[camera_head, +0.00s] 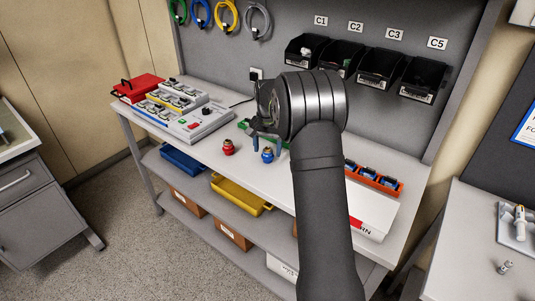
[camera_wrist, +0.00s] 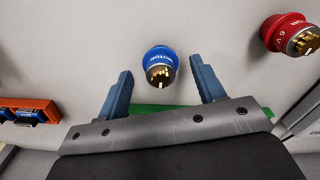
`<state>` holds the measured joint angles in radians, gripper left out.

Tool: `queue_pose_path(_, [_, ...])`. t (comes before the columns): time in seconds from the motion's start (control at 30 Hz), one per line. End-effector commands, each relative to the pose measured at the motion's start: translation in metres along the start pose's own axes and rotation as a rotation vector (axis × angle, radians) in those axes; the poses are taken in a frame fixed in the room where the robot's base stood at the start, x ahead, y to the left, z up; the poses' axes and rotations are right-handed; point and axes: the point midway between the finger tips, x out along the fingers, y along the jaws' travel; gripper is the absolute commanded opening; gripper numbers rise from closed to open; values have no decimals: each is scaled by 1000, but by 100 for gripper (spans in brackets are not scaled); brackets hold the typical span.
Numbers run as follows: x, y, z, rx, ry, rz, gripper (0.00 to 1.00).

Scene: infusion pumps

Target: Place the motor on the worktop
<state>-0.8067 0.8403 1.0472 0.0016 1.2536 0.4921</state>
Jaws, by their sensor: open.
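A blue motor (camera_head: 268,155) with a brass top stands upright on the white worktop (camera_head: 205,152). In the wrist view the blue motor (camera_wrist: 159,64) lies between the tips of my two blue fingers, with a gap on each side. My gripper (camera_wrist: 160,80) is open and empty; in the head view my gripper (camera_head: 268,144) is low over the worktop, just behind the blue motor. A red motor (camera_head: 228,147) stands to the left of the blue one in the head view; it also shows at the right edge of the wrist view (camera_wrist: 290,35).
A green object (camera_wrist: 165,110) lies partly hidden behind my gripper. A control unit (camera_head: 196,122) and red case (camera_head: 138,88) stand on the left. An orange tray (camera_head: 375,180) with blue parts is on the right. Black bins (camera_head: 378,68) hang behind. The worktop's front strip is mostly clear.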

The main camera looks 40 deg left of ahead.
Motion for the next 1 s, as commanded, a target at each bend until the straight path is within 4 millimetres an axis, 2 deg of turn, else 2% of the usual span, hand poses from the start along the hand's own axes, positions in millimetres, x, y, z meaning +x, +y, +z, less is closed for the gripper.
queue_pose_path(0.03, [-14, 0, -1, 0, 5, -2, 63])
queue_pose_path(0.2, [-51, 0, -1, 0, 4, -2, 63])
queue_pose_path(0.43, [-84, 0, 0, 1, 2, 0, 63])
queue_pose_path(0.63, [-92, 0, 0, 1, 1, 1, 63])
queue_pose_path(1.0, [-86, 0, 0, 0, -1, 2, 63])
